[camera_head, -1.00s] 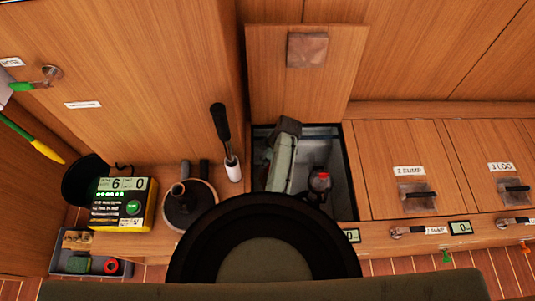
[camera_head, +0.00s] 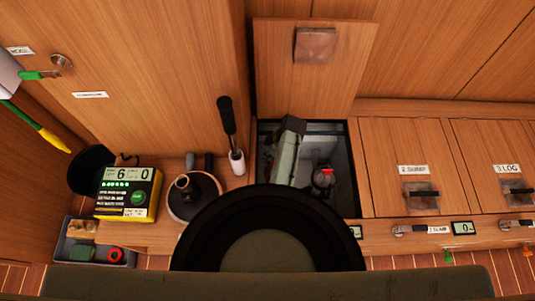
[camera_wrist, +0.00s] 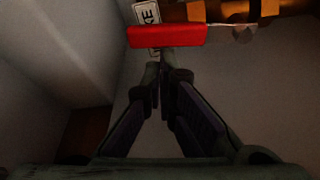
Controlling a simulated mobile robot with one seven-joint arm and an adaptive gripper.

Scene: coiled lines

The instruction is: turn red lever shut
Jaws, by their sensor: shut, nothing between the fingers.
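The red lever (camera_wrist: 168,36) shows in the wrist view as a red bar across the top, beside a brass-coloured pipe or valve body (camera_wrist: 225,10). My gripper (camera_wrist: 160,72) is shut and empty, its fingertips together just below the lever in the picture. I cannot tell whether they touch it. In the head view the open compartment (camera_head: 342,140) holds a grey-green part and a dark part with a red spot. I cannot tell for sure which is the lever there. My own body hides the compartment's front.
A raised wooden lid (camera_head: 280,65) stands behind the opening. Closed lids (camera_head: 395,160) lie to the right. A black-handled tool (camera_head: 228,130), a round dark fitting (camera_head: 193,200), a yellow meter (camera_head: 128,195) and a grey tray (camera_head: 75,254) are to the left. Pale walls (camera_wrist: 60,60) close in around my gripper.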

